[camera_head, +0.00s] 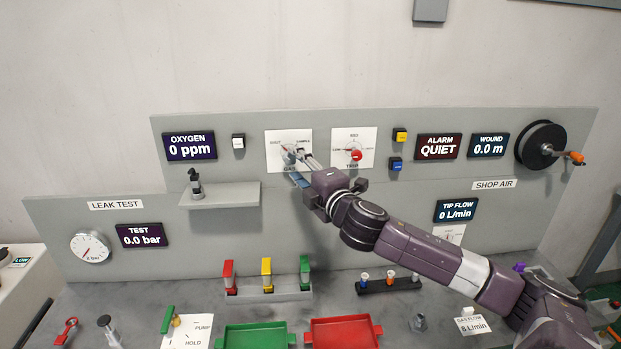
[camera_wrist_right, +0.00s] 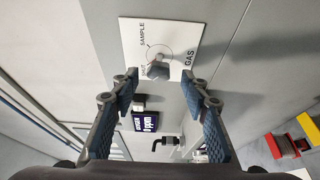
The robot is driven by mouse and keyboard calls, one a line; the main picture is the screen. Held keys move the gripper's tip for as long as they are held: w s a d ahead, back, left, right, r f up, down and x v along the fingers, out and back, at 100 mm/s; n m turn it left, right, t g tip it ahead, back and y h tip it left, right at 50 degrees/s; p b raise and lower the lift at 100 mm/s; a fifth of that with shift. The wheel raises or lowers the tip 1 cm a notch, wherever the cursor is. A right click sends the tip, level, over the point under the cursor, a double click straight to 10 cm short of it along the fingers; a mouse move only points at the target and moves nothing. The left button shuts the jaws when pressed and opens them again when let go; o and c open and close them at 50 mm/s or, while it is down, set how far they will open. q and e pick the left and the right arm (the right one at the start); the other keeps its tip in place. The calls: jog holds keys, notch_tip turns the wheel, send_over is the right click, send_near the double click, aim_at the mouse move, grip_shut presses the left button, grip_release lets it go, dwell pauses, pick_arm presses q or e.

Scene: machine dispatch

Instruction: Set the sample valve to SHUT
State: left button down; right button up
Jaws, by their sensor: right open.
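The sample valve is a grey knob (camera_wrist_right: 158,66) on a white plate (camera_head: 274,140) marked GAS, with SHUT and SAMPLE labels. The plate (camera_wrist_right: 185,30) also shows in the right wrist view. My right gripper (camera_head: 298,160) is in front of the plate and partly covers the knob in the head view. In the right wrist view, its open fingers (camera_wrist_right: 161,80) stand on either side of the knob, apart from it. The knob's lower part lies near the SHUT label; its exact setting is hard to read. My left gripper is not in view.
A second white plate (camera_head: 366,138) with a red knob (camera_head: 356,155) is just right of the valve. A small shelf (camera_head: 225,194) juts out at lower left, holding a dark fitting (camera_head: 195,184). Green (camera_head: 255,336) and red (camera_head: 343,333) trays sit on the bench below.

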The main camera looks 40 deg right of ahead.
jog(key=s+a, duration=0.1)
jog(key=s, duration=0.6)
jog(key=shift+a, duration=0.15)
jog(key=shift+s, duration=0.1)
dwell(0.4)
